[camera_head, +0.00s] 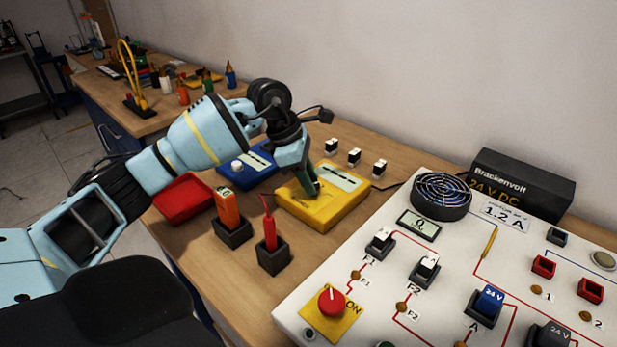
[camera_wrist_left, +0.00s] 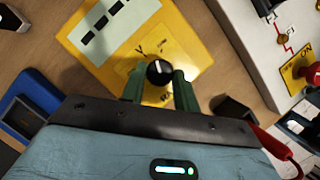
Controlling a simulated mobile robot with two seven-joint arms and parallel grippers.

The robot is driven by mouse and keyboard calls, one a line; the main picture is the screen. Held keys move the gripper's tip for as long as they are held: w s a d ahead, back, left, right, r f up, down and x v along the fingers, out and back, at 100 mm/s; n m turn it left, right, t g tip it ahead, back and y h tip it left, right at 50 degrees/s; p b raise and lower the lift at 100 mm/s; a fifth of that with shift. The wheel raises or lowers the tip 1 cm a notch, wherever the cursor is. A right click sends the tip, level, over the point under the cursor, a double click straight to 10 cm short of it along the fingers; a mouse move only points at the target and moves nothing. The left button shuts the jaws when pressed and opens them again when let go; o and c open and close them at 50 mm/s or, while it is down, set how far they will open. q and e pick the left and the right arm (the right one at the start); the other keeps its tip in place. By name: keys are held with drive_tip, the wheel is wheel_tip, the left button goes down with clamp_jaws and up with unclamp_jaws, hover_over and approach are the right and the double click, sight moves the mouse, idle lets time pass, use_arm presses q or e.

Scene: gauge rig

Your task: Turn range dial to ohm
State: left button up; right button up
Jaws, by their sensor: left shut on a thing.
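A yellow meter box (camera_head: 345,207) lies on the wooden bench. It also shows in the left wrist view (camera_wrist_left: 188,30), with a pale panel holding dark marks. Its black range dial (camera_wrist_left: 158,72) has a white pointer line and dark letters around it; I cannot read every letter. My left gripper (camera_head: 309,190) reaches down onto the box, and its green fingers (camera_wrist_left: 160,84) are shut on the dial, one on each side. The gripper hides the dial in the head view. My right gripper does not show.
A blue box (camera_head: 262,178) and a red tray (camera_head: 184,203) are left of the meter. An orange tool (camera_head: 227,207) and a red probe (camera_head: 268,223) stand in dark holders in front. A white panel (camera_head: 365,287) with switches fills the right.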

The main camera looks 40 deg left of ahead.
use_arm(q)
drive_tip(key=shift+w+m+g+h+b, duration=0.15)
drive_tip(key=shift+m+g, duration=0.25)
drive_tip(key=shift+m, duration=0.75)
drive_tip(key=shift+w+m+g+h+b, duration=0.15)
drive_tip(key=shift+m+g, duration=0.25)
drive_tip(key=shift+m, duration=0.75)
drive_tip(key=shift+s, duration=0.15)
drive_tip(key=o, duration=1)
drive_tip(key=shift+c, duration=0.2)
drive_tip(key=v, duration=0.7)
drive_tip(key=shift+a+r, duration=0.2)
drive_tip(key=shift+r, duration=0.2)
